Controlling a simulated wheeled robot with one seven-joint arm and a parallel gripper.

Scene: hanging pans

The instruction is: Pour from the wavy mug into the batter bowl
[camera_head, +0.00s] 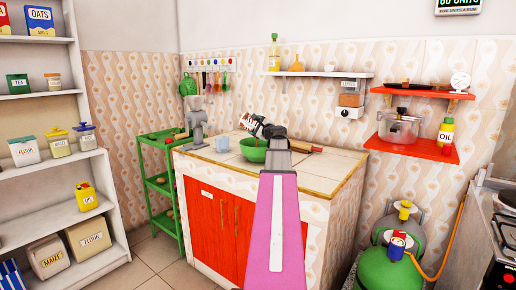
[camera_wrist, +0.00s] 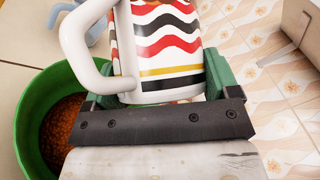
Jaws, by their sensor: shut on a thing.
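The wavy mug, white with red, black and gold wavy bands (camera_wrist: 165,48), is held in my gripper (camera_wrist: 160,88), whose green-padded fingers sit on either side of it. Its white handle (camera_wrist: 88,50) points left in the wrist view. In the head view the mug (camera_head: 251,124) is tilted above the green batter bowl (camera_head: 252,155), which stands on the counter. My gripper (camera_head: 273,131) is just to the mug's right there. In the wrist view the bowl (camera_wrist: 28,115) shows orange-brown grainy contents, below and left of the mug. The mug's opening is hidden.
A pale blue cup (camera_head: 222,144) stands left of the bowl, with a grey grinder (camera_head: 197,122) further left. A rolling pin (camera_head: 304,146) lies behind my arm at right. The tiled counter (camera_head: 325,168) is bare at front right.

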